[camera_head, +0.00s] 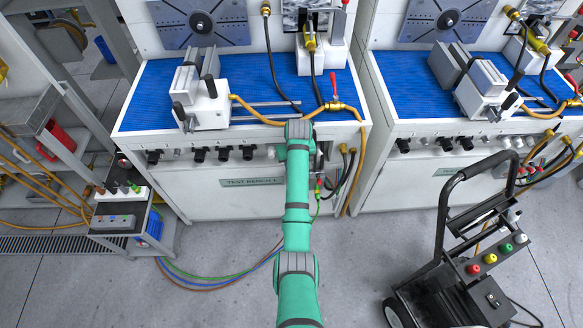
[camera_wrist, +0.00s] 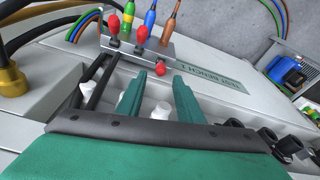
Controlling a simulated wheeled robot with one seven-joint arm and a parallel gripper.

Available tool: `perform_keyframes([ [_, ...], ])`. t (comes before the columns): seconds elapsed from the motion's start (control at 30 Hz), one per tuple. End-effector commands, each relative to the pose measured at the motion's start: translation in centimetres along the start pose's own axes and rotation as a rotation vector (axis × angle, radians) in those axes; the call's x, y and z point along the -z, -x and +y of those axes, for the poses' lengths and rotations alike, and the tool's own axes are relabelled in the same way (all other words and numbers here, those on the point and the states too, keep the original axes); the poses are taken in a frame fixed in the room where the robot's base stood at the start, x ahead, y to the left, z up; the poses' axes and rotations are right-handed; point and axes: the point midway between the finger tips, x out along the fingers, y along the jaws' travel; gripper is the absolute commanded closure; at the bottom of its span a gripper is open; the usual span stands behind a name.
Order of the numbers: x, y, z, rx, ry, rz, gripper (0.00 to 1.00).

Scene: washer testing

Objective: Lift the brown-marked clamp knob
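In the wrist view, three red knobs stand on the front of a small grey block (camera_wrist: 128,44). Green, blue and brown hose connectors rise behind it. The red knob (camera_wrist: 161,69) at the right sits lower than the other red knobs (camera_wrist: 113,22) (camera_wrist: 141,33), nearest the brown connector (camera_wrist: 170,31); I take it as the brown-marked clamp knob. My gripper (camera_wrist: 158,76) is open, its two green fingers apart, with this red knob showing beyond and between their tips. No contact is visible. In the head view, my arm hides the gripper and most of the block.
White knobs (camera_wrist: 160,113) and black knobs (camera_wrist: 289,143) line the bench front. The blue-topped bench (camera_head: 160,100) carries a vise (camera_head: 205,105) and yellow hoses. A black cart (camera_head: 470,270) stands at the right, and a small side unit (camera_head: 115,217) at the left. Floor between is mostly clear.

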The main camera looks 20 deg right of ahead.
Motion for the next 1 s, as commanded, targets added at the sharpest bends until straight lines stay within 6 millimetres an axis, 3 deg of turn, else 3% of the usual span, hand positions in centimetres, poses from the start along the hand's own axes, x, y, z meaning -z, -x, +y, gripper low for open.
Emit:
perform_keyframes([
  [0.1,0.2,2.1,-0.2,0.0,0.002,0.004,0.67],
  [0.33,0.4,4.3,-0.7,0.002,0.01,0.003,0.67],
  [1.0,0.3,4.6,-0.5,0.001,0.007,0.002,0.67],
])
